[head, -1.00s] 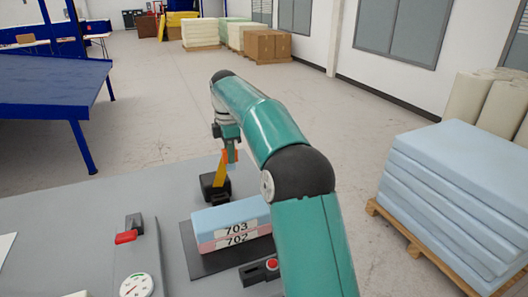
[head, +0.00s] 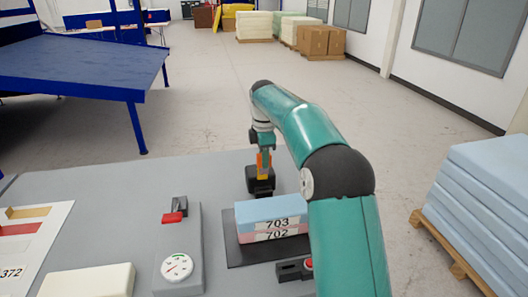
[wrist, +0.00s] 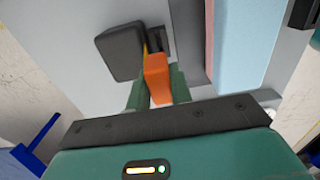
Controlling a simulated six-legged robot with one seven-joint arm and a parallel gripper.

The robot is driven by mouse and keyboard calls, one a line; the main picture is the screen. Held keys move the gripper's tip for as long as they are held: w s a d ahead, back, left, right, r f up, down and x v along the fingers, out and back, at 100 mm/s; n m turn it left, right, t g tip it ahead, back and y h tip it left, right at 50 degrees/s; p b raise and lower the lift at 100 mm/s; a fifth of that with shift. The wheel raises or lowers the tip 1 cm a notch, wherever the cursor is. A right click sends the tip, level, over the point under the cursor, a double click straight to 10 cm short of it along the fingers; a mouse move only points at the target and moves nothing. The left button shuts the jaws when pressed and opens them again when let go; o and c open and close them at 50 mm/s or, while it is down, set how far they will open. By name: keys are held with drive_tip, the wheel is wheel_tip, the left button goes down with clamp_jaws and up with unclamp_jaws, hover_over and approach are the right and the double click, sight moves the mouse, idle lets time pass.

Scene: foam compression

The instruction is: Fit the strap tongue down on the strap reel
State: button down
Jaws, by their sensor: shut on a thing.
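The strap tongue (head: 264,165) is orange and held upright in my gripper (head: 265,150). In the wrist view the orange tongue (wrist: 157,76) sits between the green fingers of my gripper (wrist: 157,92), which are shut on it. The black strap reel (head: 261,184) stands on the grey table, directly below the tongue. In the wrist view the dark reel (wrist: 119,52) lies just beyond the tongue, with a dark slotted part beside it. A thin strip of yellow strap (wrist: 146,62) shows next to the tongue. Whether the tongue touches the reel I cannot tell.
Stacked foam blocks marked 703 and 702 (head: 272,220) lie on a dark plate (head: 233,248) right beside the reel. A red-handled lever (head: 174,215) and a dial (head: 177,267) are to the left. A foam pallet (head: 480,200) stands at the right.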

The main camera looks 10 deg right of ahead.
hover_over(264, 181)
drive_tip(key=s, duration=0.2)
drive_tip(key=shift+s+a+f, duration=0.1)
drive_tip(key=shift+a+f, duration=0.05)
drive_tip(key=shift+f, duration=1.1)
drive_tip(key=shift+s+a+f, duration=0.1)
drive_tip(key=shift+f, duration=1.1)
drive_tip(key=shift+f, duration=1.5)
drive_tip(key=shift+f, duration=0.35)
drive_tip(key=shift+f, duration=0.55)
drive_tip(key=c, duration=1.2)
unclamp_jaws()
drive_tip(key=shift+w, duration=0.1)
drive_tip(key=shift+c, duration=0.2)
